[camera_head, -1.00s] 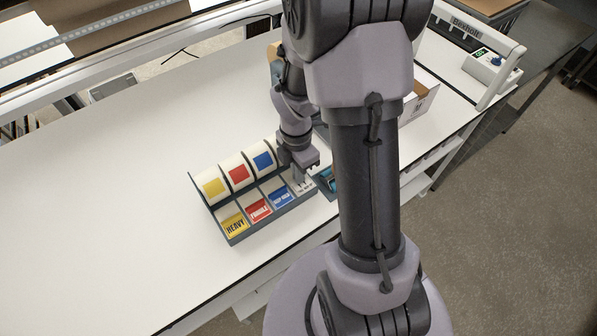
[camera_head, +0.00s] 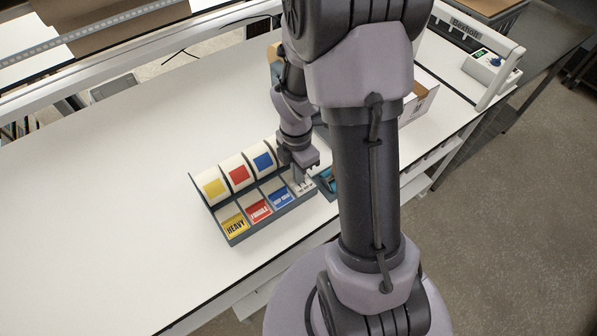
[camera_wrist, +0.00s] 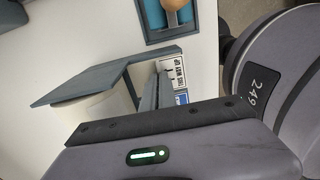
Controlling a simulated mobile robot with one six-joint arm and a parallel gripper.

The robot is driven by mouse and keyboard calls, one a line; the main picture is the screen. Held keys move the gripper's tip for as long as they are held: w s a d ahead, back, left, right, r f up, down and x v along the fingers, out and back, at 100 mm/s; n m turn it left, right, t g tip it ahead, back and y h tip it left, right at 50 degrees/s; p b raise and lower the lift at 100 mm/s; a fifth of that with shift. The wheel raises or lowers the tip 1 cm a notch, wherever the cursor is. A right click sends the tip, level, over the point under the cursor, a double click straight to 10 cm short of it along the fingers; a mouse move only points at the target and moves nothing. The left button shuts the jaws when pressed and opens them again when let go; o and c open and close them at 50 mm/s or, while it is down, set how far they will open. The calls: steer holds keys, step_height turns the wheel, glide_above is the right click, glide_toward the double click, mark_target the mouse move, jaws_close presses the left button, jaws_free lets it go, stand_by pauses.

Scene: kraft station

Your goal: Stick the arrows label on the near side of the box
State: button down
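A label dispenser (camera_head: 238,236) with several rolls and slots stands on the white table. Its front labels are yellow HEAVY, red FRAGILE, a blue one, and at the right end a white label (camera_head: 305,188) with dark print, presumably the arrows label. That white label (camera_wrist: 172,70) also shows in the wrist view beyond my gripper's housing. My gripper (camera_head: 303,176) points down at this right-end slot, at or just above the white label. Its fingertips are too small and partly hidden to tell open from shut. The box (camera_head: 420,103) is mostly behind my arm; a pale side and brown flap show.
A tray (camera_wrist: 172,32) with a round wooden-topped item lies beside the dispenser, partly hidden by my arm in the head view. A Bexholt machine (camera_head: 490,68) stands at the table's far right. The table left of the dispenser is clear.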

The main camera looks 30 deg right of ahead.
steer(key=shift+r+p, duration=2.4)
steer(key=shift+r, duration=0.5)
step_height(320, 180, up, 7)
steer(key=p, duration=0.6)
